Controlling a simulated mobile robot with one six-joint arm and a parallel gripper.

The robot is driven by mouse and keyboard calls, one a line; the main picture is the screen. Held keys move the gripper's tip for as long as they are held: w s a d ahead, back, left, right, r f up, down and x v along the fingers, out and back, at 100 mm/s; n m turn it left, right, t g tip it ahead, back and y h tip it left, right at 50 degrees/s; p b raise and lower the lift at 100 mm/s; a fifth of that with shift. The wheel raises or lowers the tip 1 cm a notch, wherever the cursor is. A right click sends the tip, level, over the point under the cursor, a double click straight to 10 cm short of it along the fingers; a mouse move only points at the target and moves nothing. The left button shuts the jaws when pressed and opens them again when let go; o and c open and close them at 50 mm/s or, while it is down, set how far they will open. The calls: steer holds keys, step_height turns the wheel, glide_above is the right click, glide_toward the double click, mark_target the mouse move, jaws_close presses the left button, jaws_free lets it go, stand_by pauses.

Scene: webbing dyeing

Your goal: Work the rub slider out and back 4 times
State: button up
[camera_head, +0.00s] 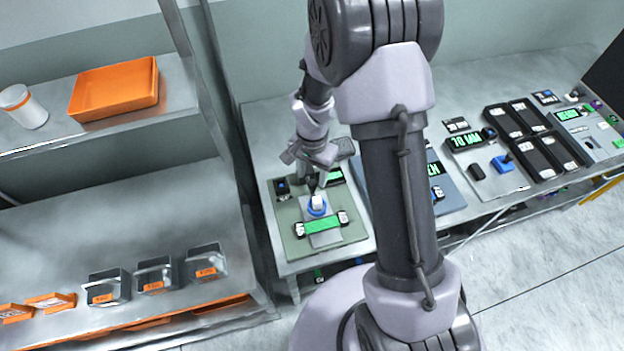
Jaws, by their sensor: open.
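The rub slider (317,205) is a white knob with a blue ring round its base. It stands on a grey track strip on a pale green panel (283,215) at the left end of the bench. My gripper (318,186) points down right at the knob, with its fingers at the knob's top. The fingers are open, but they are small here and I cannot tell whether they touch the knob. A green bar with white ends (323,223) lies across the track in front of the knob. My wrist hides part of the panel's back.
To the right on the bench (515,203) are a blue panel (448,190), a panel with a green display, black trays (530,135) and more devices. At left, shelves hold an orange bin (113,88), a white jar (22,106) and several small labelled containers (155,275).

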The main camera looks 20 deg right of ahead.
steer(key=shift+f, duration=1.45)
jaws_close()
stand_by(0.3)
